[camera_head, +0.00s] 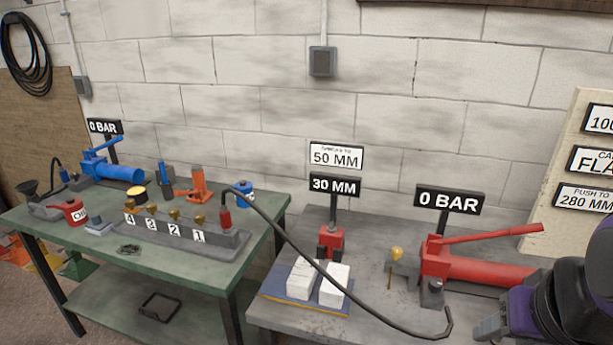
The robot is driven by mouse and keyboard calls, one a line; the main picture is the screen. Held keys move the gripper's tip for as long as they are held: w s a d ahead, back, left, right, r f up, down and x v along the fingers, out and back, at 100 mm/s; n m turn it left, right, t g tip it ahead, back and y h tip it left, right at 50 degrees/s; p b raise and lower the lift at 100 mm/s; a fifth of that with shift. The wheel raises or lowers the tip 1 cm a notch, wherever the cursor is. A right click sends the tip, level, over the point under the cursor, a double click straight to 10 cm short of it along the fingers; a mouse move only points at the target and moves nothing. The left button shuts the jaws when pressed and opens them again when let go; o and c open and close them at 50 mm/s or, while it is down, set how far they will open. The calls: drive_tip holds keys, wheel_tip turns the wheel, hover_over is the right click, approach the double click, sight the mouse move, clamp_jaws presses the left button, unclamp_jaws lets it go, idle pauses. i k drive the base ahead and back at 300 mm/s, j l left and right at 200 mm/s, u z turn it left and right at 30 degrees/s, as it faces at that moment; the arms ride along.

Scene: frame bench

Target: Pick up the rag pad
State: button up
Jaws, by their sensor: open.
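A small pale blue-grey folded pad (98,226), which looks like the rag pad, lies on the green bench (190,262) at the left. It is beside the red oil can (75,212) and left of the numbered block. My gripper (490,328) is at the lower right edge, over the grey bench, far from the pad. Only part of it shows; the fingertips are small and partly cut off. Nothing is seen held in it.
The numbered block (185,235) with brass fittings stands right of the pad. A black hose (290,240) arches between the benches. White blocks (333,283), a red pump (480,268) and a 0 BAR sign (449,199) stand on the grey bench (275,320). A gap separates the benches.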

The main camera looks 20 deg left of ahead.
sight(98, 226)
drive_tip(key=k+u, duration=0.15)
drive_tip(key=u, duration=0.35)
drive_tip(key=k+j+u, duration=0.1)
drive_tip(key=u, duration=1.4)
drive_tip(key=i+z, duration=0.1)
drive_tip(key=z, duration=0.65)
drive_tip(key=i+j+z, duration=0.2)
drive_tip(key=j+z, duration=0.15)
drive_tip(key=i+j+z, duration=0.15)
drive_tip(key=j+z, duration=0.2)
drive_tip(key=i+j+z, duration=0.15)
drive_tip(key=j, duration=0.3)
drive_tip(key=j+z, duration=0.15)
drive_tip(key=j, duration=0.25)
drive_tip(key=i+j+z, duration=0.1)
drive_tip(key=j, duration=0.45)
drive_tip(key=i+j, duration=0.15)
drive_tip(key=j, duration=0.45)
drive_tip(key=i+j+z, duration=0.15)
drive_tip(key=j, duration=0.4)
drive_tip(key=k, duration=0.05)
